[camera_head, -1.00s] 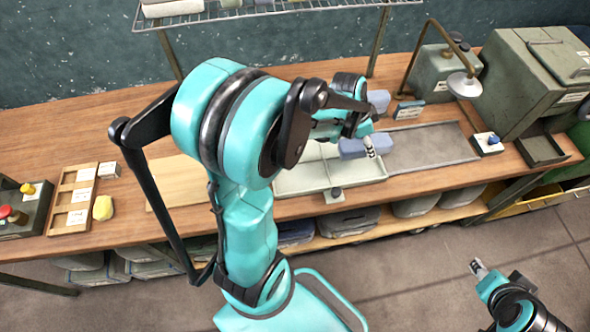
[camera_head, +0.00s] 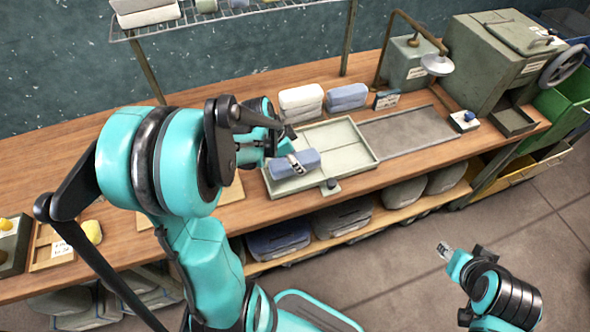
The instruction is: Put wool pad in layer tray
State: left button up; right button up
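A blue-grey pad (camera_head: 312,157) is at the left part of the pale green tray (camera_head: 369,159) on the workbench. My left gripper (camera_head: 296,163) reaches in from the left and is shut on this pad; its fingertips lie across the pad's middle. Whether the pad rests on the tray floor or hangs just above it, I cannot tell. My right gripper (camera_head: 444,250) is apart from the bench, over the floor at lower right. It is too small to tell whether it is open.
White pads (camera_head: 301,98) and blue pads (camera_head: 347,97) are stacked behind the tray. A grey flat panel (camera_head: 408,133) lies to its right.

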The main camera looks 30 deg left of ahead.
pick_arm(q)
notch_tip(320, 180, down, 4)
jog(key=shift+a+f+b, duration=0.15)
jog(key=shift+b, duration=0.8)
jog(key=shift+s, duration=0.1)
jog(key=o, duration=0.7)
jog(key=shift+f, duration=0.1)
jog(key=shift+c, duration=0.2)
jog(key=shift+o, duration=0.7)
